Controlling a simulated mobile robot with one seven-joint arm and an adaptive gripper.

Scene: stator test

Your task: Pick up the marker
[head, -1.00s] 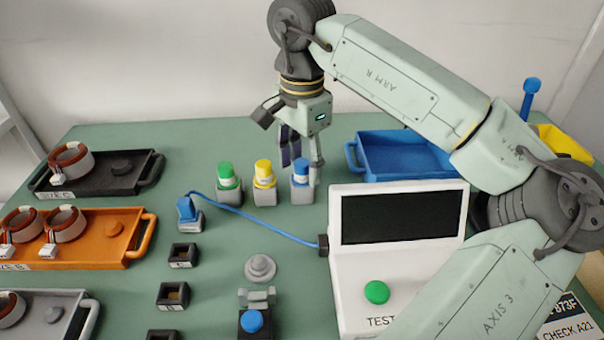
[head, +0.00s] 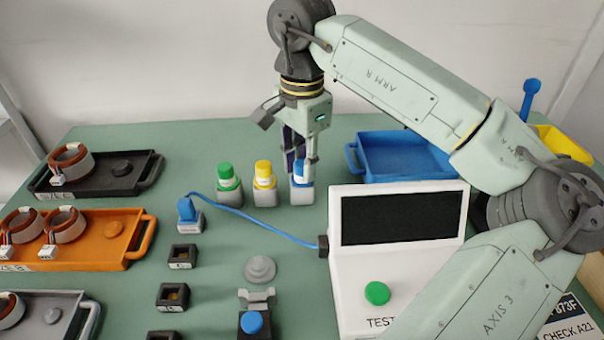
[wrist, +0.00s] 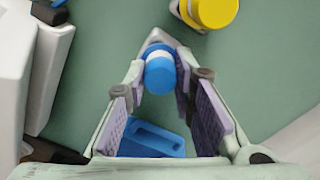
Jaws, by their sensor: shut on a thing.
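The blue-capped marker (head: 300,178) stands upright in a small grey holder (head: 302,197), at the right end of a row of three. My gripper (head: 300,170) points down over it, with its fingers on either side of the marker. In the wrist view the blue cap (wrist: 160,76) sits between the fingertips of my gripper (wrist: 160,72), which is shut on it. The marker's lower part is hidden by the cap and fingers. A yellow-capped marker (head: 264,173) and a green-capped marker (head: 226,175) stand in holders to the left.
A blue tray (head: 375,175) lies close right of my gripper. The white tester (head: 350,270) stands in front, with a blue cable (head: 255,225) running left from it. Black (head: 105,183) and orange (head: 120,262) trays with stators are at left.

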